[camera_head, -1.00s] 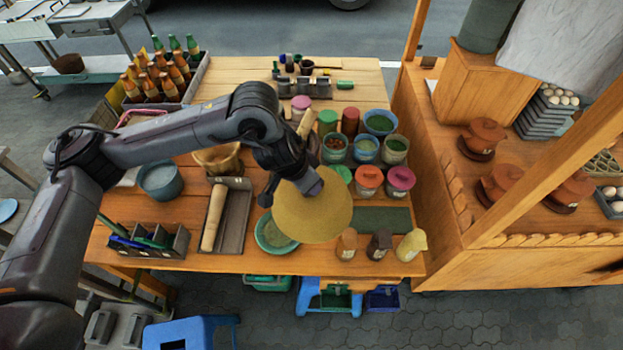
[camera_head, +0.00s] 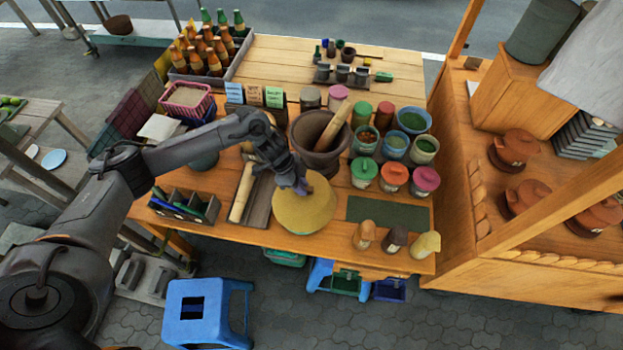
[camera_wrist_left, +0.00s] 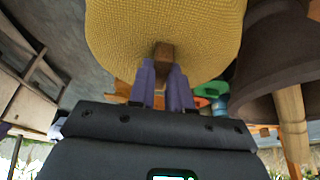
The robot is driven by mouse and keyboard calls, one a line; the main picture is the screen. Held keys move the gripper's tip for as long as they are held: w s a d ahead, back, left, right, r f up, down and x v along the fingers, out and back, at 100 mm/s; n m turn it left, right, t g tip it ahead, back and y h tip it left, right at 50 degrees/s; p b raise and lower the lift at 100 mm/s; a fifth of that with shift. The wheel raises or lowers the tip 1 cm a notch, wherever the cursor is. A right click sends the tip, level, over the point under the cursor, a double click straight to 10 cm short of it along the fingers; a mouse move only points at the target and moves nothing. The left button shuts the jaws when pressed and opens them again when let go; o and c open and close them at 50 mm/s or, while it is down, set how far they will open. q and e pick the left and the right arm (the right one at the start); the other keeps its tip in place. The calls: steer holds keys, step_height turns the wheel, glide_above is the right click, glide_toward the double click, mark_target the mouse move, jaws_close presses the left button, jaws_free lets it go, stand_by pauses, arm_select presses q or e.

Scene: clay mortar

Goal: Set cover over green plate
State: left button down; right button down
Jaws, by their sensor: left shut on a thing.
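The cover (camera_head: 308,212) is a round, yellow woven lid at the front middle of the table, with its top towards my left gripper (camera_head: 302,187). In the left wrist view, the cover (camera_wrist_left: 165,35) fills the upper middle, and the left gripper (camera_wrist_left: 163,80) is shut on its small brown knob (camera_wrist_left: 163,56). The green plate is hidden in the head view; the cover lies over the area where it was seen earlier. I cannot tell whether the cover touches the plate or the table. My right gripper is not in view.
A brown mortar (camera_head: 320,145) with a wooden pestle (camera_head: 334,124) stands close behind the cover. A tray with a rolling pin (camera_head: 241,193) is to its left. A dark green mat (camera_head: 388,214) and several jars are to its right. A blue stool (camera_head: 205,312) stands in front.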

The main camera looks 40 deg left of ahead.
arm_select(q)
steer(key=shift+s+a+f, duration=0.1)
steer(key=shift+a+f, duration=0.1)
steer(key=shift+f, duration=0.15)
steer(key=shift+f+b, duration=3.65)
steer(key=shift+f, duration=0.9)
steer(key=c, duration=1)
jaws_free()
